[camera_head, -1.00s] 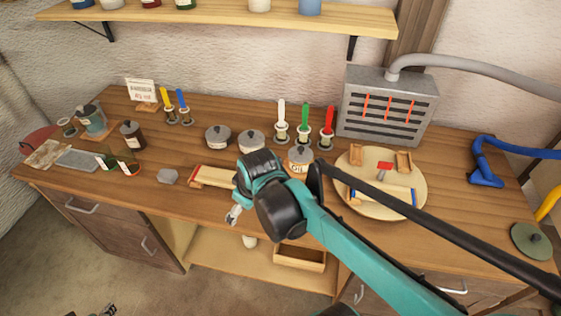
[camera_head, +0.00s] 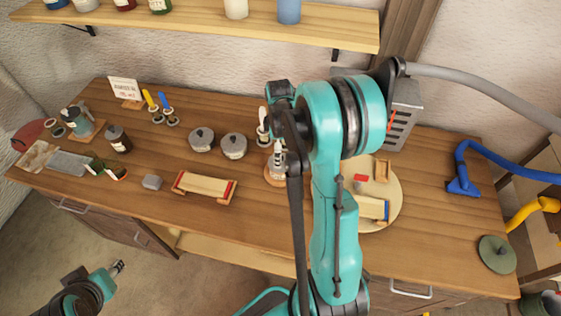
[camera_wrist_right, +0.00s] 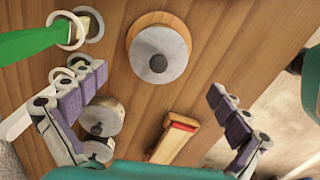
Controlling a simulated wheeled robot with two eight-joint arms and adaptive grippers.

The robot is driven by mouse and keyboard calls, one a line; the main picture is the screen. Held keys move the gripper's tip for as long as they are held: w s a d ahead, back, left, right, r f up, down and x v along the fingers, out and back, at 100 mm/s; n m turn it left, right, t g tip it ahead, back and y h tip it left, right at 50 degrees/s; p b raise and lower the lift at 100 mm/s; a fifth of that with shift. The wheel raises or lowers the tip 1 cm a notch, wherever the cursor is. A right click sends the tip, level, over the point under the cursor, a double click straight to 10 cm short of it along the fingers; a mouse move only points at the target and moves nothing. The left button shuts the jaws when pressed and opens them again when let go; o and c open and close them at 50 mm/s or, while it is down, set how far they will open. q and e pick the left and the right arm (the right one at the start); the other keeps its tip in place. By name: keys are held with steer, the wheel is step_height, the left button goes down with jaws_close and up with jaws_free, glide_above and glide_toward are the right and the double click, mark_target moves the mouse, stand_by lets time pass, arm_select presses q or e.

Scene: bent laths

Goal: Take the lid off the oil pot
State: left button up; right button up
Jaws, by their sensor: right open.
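The oil pot shows from above in the right wrist view, with its round grey lid (camera_wrist_right: 175,48) and dark knob. The lid is on, and a wooden round (camera_wrist_right: 134,35) lies under the pot. In the head view my right arm hides most of the pot. My right gripper (camera_wrist_right: 160,104) is open and empty, fingers wide apart, with the pot ahead of it, beyond the fingertips. In the head view my right gripper is largely hidden by its own arm. My left gripper (camera_head: 118,267) is low at the left, in front of the bench, too small to read.
Two grey lidded pots (camera_head: 202,139) (camera_head: 233,146) stand left of the oil pot. A lath in a red-ended holder (camera_head: 204,187) lies near the bench front. Upright coloured handles, including a green one (camera_wrist_right: 30,44), stand close by. A round board (camera_head: 388,208) is at right.

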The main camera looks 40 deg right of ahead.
steer(key=f, duration=0.2)
steer(key=f+b, duration=0.1)
steer(key=f, duration=0.2)
steer(key=shift+w+d, duration=0.1)
steer(key=shift+d, duration=0.1)
steer(key=shift+a, duration=0.1)
steer(key=c, duration=1.2)
